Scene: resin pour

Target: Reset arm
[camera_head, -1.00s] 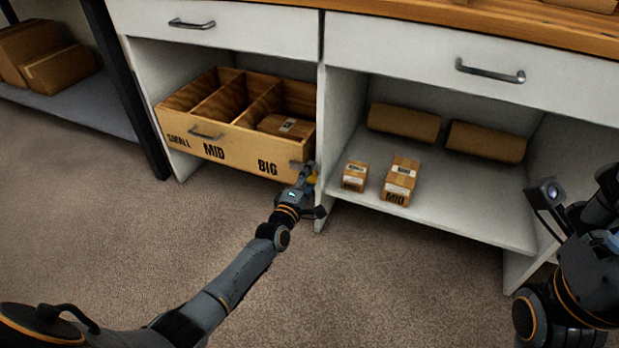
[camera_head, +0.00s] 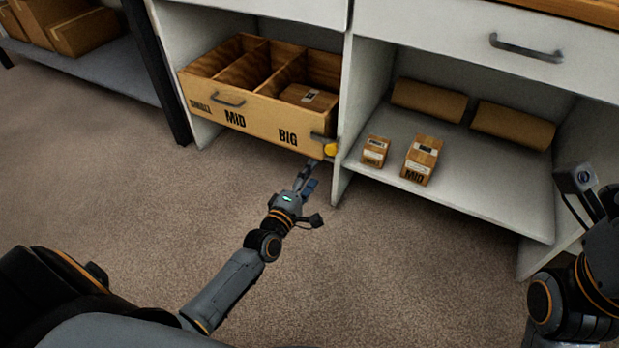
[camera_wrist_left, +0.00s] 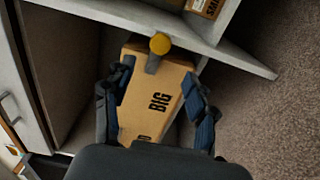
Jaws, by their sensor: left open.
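My left gripper (camera_head: 308,178) is open and empty, in front of the right end of the wooden drawer box (camera_head: 262,118). In the left wrist view, its two fingers (camera_wrist_left: 158,103) frame the drawer front (camera_wrist_left: 150,100) with the word BIG. A yellow knob (camera_wrist_left: 160,44) on a grey stem stands at that end; it also shows in the head view (camera_head: 331,149). The drawer has three compartments, and a cardboard box (camera_head: 308,97) lies in the BIG one. My right arm (camera_head: 580,290) shows at the right edge; its fingertips are not clearly seen.
A small box (camera_head: 375,151) and a box marked MID (camera_head: 421,160) stand on the white shelf (camera_head: 480,190) right of the drawer. Two brown rolls or boxes (camera_head: 428,100) lie behind them. A dark post (camera_head: 160,75) stands at the left. The carpet in front is clear.

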